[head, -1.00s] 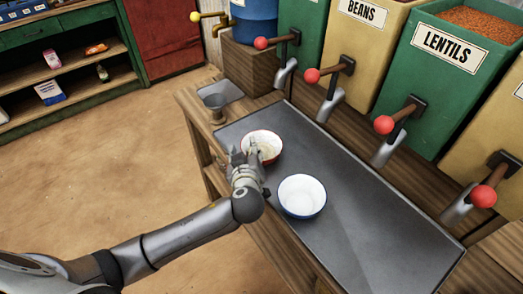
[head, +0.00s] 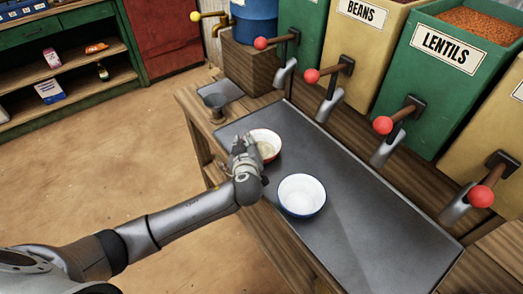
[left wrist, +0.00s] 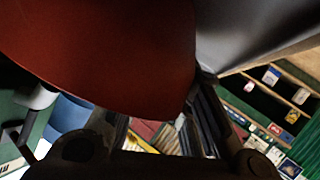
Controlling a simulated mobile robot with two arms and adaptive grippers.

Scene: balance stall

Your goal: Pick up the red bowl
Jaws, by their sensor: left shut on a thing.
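The red bowl (head: 268,149), red-rimmed with a pale inside, is at the far left part of the grey counter sheet in the head view. My left gripper (head: 243,148) is shut on its near left rim and hides part of it. In the left wrist view the bowl's red outer side (left wrist: 100,55) fills the upper left, and the gripper's fingers (left wrist: 203,95) meet its edge. I cannot tell whether the bowl is clear of the sheet. My right gripper is not in view.
A white bowl with a blue rim (head: 301,197) stands close by on the grey sheet (head: 365,235). A metal cup-like funnel (head: 215,104) is at the counter's far left. Red-knobbed levers and spouts (head: 327,100) line the back under the bins. The sheet's front right is clear.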

